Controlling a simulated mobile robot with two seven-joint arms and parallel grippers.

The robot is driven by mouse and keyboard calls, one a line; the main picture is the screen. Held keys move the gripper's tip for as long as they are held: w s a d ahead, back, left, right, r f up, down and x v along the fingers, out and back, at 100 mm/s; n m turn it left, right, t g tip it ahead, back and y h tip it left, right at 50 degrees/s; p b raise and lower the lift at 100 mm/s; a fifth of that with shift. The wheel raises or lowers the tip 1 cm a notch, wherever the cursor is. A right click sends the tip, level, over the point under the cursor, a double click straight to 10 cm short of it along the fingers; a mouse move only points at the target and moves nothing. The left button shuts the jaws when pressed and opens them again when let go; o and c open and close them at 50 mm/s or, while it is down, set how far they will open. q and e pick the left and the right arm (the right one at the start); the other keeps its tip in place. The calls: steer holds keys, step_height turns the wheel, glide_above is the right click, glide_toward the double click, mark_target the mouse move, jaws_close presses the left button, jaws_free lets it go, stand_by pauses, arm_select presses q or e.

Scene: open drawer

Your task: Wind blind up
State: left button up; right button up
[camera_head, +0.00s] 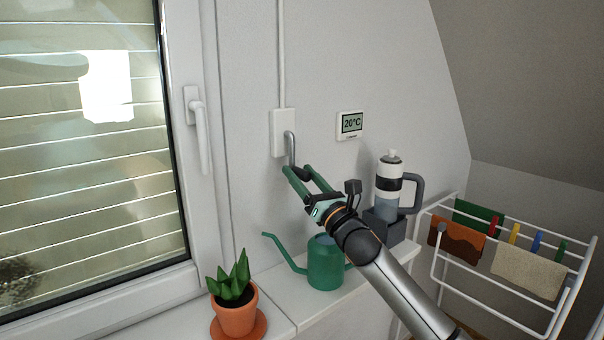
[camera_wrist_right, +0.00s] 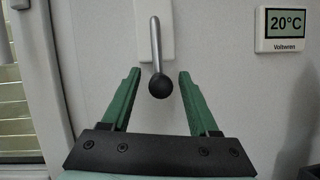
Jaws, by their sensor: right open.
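The blind (camera_head: 85,190) has pale slats and covers the window at the left of the head view. Its crank, a grey metal lever (camera_head: 290,147), hangs down from a white wall box (camera_head: 283,133). In the right wrist view the lever (camera_wrist_right: 155,45) ends in a black ball knob (camera_wrist_right: 160,86). My right gripper (camera_head: 301,171) has green fingers and is open at the lever's lower end. In the wrist view the knob shows between the fingertips (camera_wrist_right: 158,75), with a visible gap on each side. My left gripper is not in view.
A green watering can (camera_head: 326,264) and a potted plant (camera_head: 236,316) stand on the sill below my right gripper. A bottle (camera_head: 388,185) stands at the right, near a drying rack (camera_head: 500,259). A thermostat (camera_head: 350,125) and window handle (camera_head: 201,135) flank the crank.

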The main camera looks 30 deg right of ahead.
steer(key=shift+c, duration=0.3)
jaws_close()
stand_by(1.1)
